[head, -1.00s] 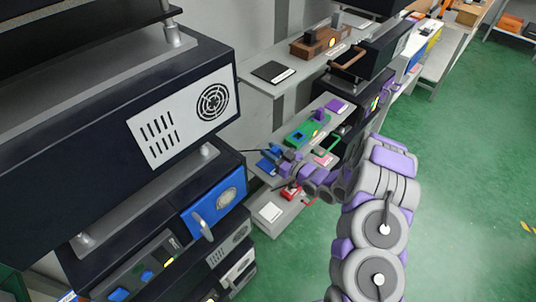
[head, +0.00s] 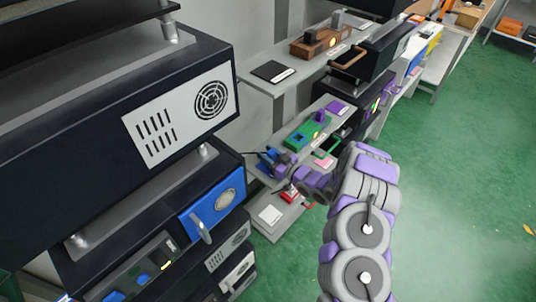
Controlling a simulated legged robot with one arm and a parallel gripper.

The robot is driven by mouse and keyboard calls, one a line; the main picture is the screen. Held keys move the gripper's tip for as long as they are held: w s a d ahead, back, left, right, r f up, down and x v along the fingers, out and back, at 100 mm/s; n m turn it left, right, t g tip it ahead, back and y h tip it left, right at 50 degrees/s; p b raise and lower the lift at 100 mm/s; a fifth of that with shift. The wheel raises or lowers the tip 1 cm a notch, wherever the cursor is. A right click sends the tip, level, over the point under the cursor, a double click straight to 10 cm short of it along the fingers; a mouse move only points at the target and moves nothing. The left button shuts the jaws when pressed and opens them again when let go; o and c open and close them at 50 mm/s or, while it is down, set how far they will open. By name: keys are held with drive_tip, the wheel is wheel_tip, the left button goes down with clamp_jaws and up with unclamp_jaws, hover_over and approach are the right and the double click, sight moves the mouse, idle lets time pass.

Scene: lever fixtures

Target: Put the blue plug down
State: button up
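The blue plug (head: 268,156) is small in the head view, at the left end of the middle shelf, with a thin dark line like a cable running left from it. My gripper (head: 276,160) is right at the plug, and its fingers are too small and overlapped to show whether they grip it. A blue pad (head: 263,167) shows partly just below the plug. Whether the plug touches the pad cannot be told. A green block (head: 298,139) with a blue-rimmed opening stands behind, to the right.
A purple plug (head: 320,117) and purple pad (head: 337,107) are farther back on this shelf. A pink pad (head: 324,162) lies right of my gripper. A red fixture (head: 289,194) and white pad (head: 270,215) are on the lower shelf. A black cabinet (head: 110,95) fills the left.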

drive_tip(key=o, duration=0.3)
drive_tip(key=shift+r, duration=0.1)
drive_tip(key=p+v, duration=0.2)
drive_tip(key=v, duration=1)
drive_tip(key=w+d+r+m+g+h, duration=0.2)
drive_tip(key=d+r+m+h, duration=0.1)
drive_tip(key=d+r+h, duration=0.75)
drive_tip(key=s+d+r+m+g+h, duration=0.2)
drive_tip(key=s+r, duration=0.2)
drive_tip(key=s, duration=0.3)
drive_tip(key=s+d+r+m+g+h, duration=0.1)
drive_tip(key=s+d+r+g+h, duration=0.1)
drive_tip(key=s+d+r+h, duration=0.3)
drive_tip(key=s+a+r+m+g+y, duration=0.1)
drive_tip(key=s+a+r+g, duration=0.1)
drive_tip(key=s, duration=0.9)
drive_tip(key=s+a+r+m+g+y, duration=0.1)
drive_tip(key=s+a+m+g, duration=0.1)
drive_tip(key=s, duration=0.8)
drive_tip(key=s+a+r+m+g+y, duration=0.1)
drive_tip(key=s+a+r+g, duration=0.1)
drive_tip(key=s, duration=0.9)
drive_tip(key=shift+s+a+r+g, duration=0.15)
drive_tip(key=shift+s+a+g, duration=0.05)
drive_tip(key=shift+a, duration=0.25)
drive_tip(key=shift+s+a+r+g, duration=0.2)
drive_tip(key=shift+a, duration=0.25)
